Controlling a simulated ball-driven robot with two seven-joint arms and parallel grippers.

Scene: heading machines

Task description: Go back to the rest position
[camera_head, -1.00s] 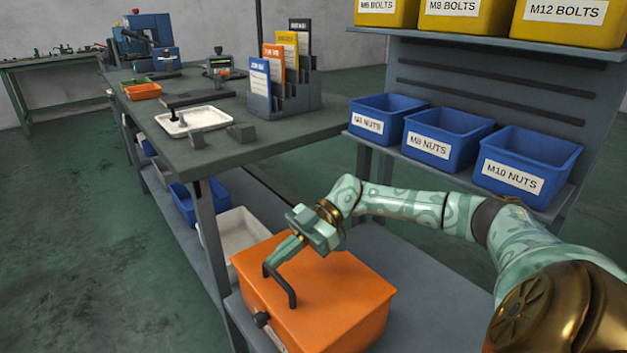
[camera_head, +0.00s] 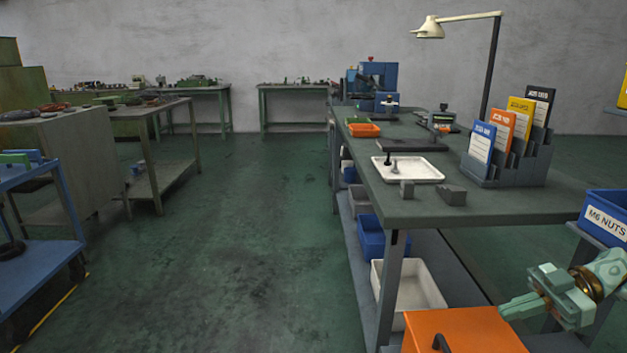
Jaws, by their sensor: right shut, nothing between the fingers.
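My right gripper (camera_head: 519,306) is at the lower right of the head view, pointing left. Its fingers are together with nothing between them. It is above and to the right of the orange box (camera_head: 465,326), apart from the box's dark handle (camera_head: 440,343). The box is cut off by the bottom edge of the view. My left gripper is not in view.
A long workbench (camera_head: 500,206) stands at the right with a white tray (camera_head: 425,171), card holder (camera_head: 520,170) and lamp (camera_head: 431,29). A blue M6 nuts bin (camera_head: 605,215) is at the right edge. A blue cart (camera_head: 40,262) stands left. The floor (camera_head: 240,230) between is clear.

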